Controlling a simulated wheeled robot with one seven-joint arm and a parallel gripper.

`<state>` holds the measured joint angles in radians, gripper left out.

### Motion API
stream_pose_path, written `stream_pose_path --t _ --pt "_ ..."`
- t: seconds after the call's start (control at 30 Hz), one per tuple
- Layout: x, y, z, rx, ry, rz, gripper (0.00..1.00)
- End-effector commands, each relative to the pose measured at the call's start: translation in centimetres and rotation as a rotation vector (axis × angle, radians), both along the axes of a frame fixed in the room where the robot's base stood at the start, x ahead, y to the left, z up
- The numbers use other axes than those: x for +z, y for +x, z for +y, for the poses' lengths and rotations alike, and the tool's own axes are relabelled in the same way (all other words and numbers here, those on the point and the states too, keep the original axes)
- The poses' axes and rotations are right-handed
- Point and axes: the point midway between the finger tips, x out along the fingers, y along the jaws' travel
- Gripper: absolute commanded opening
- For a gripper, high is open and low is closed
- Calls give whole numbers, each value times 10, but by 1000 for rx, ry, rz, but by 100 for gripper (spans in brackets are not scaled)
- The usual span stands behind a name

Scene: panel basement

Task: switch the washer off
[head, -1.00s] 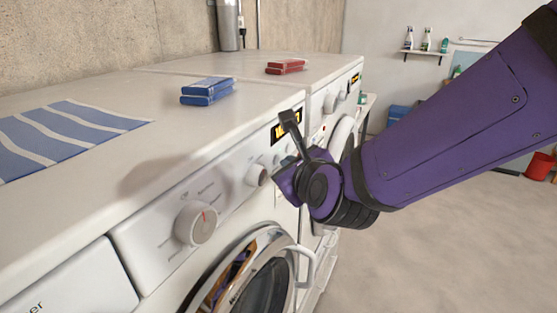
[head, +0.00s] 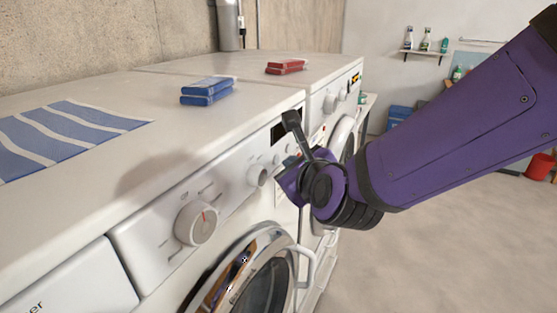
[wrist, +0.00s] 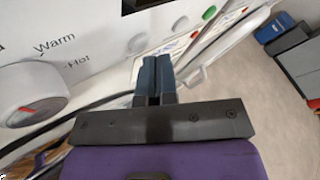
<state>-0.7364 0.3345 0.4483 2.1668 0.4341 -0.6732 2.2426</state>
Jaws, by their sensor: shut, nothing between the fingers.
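The near white washer (head: 150,235) has a control panel with a large dial (head: 197,224) and a smaller knob (head: 258,175). In the wrist view, a knob with a red mark (wrist: 33,92) stands at left beside "Warm" and "Hot". White buttons (wrist: 137,42) and a green button (wrist: 209,12) line the panel; the dark display (wrist: 135,5) is at the top edge. My gripper (wrist: 155,62) is shut and empty, in front of the panel near the buttons; contact cannot be told.
A second white machine (head: 335,100) stands behind.

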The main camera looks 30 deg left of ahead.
Motion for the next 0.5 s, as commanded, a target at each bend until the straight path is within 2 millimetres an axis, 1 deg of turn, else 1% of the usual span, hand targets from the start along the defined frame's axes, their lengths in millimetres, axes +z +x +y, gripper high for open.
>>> stream_pose_path --t 0.1,0.37,0.5 --pt "0 1 -4 -1 0 0 0" --pt "0 0 -4 0 0 0 0" --pt "0 1 -12 0 -1 0 0"
